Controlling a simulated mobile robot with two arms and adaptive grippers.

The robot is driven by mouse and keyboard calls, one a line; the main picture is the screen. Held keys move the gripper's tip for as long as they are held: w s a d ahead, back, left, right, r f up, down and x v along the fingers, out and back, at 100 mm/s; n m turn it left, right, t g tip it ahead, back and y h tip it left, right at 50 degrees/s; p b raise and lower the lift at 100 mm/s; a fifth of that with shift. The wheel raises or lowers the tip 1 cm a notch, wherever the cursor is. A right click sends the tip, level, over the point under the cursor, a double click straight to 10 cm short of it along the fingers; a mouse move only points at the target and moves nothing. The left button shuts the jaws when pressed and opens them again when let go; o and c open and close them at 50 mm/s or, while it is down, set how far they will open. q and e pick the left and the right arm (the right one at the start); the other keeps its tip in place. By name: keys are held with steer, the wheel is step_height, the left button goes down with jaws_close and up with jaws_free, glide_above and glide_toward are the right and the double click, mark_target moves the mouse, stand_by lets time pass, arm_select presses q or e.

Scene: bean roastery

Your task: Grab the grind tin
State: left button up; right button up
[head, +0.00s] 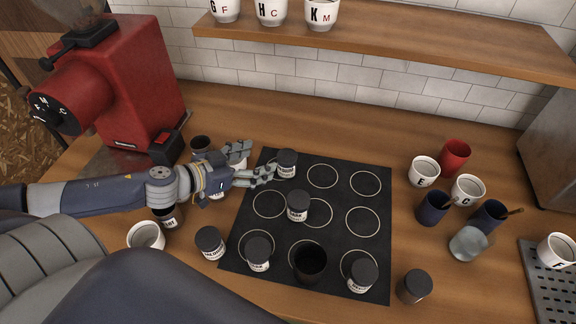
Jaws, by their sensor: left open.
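Several small tins with dark lids and white labels stand on and around a black mat (333,243) with pale rings. One tin (287,163) stands at the mat's back left, another (297,206) near its middle. More tins (258,252) (361,275) are along the front. One (210,243) stands just left of the mat and one (414,287) just right. The labels are too small to tell surely which is the grind tin. My left gripper (266,174) is open, its fingers pointing right, close to the back-left tin; contact is unclear. My right gripper does not show.
A red grinder (120,90) stands at the back left. A dark open cup (310,262) is on the mat's front. Cups and a glass (468,244) stand at right, beside a metal drip tray (553,290). A shelf (400,45) overhangs the back.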

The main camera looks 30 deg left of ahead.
arm_select(q)
steer(key=b, duration=0.4)
glide_toward(279, 164)
steer(key=shift+x, duration=0.9)
steer(key=shift+f, duration=0.3)
steer(key=shift+w+d, duration=0.15)
steer(key=shift+w, duration=0.1)
steer(key=shift+x, duration=1)
steer(key=shift+w+d+f, duration=0.1)
steer(key=shift+w, duration=0.3)
steer(key=shift+p+x, duration=0.4)
steer(key=shift+x, duration=0.6)
steer(key=shift+w+d+f+p, duration=0.15)
steer(key=shift+w+d+p, duration=0.25)
steer(key=shift+w+p, duration=0.3)
steer(key=p+x, duration=0.1)
steer(key=x, duration=0.1)
steer(key=shift+w+d+f, duration=0.1)
steer(key=shift+w+d, duration=0.05)
steer(key=shift+w, duration=0.15)
steer(key=shift+w+d+f, duration=0.2)
steer(key=shift+w+f, duration=0.1)
steer(key=shift+w, duration=0.1)
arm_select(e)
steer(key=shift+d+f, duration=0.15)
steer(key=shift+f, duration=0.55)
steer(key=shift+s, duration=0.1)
arm_select(q)
steer(key=c, duration=1.2)
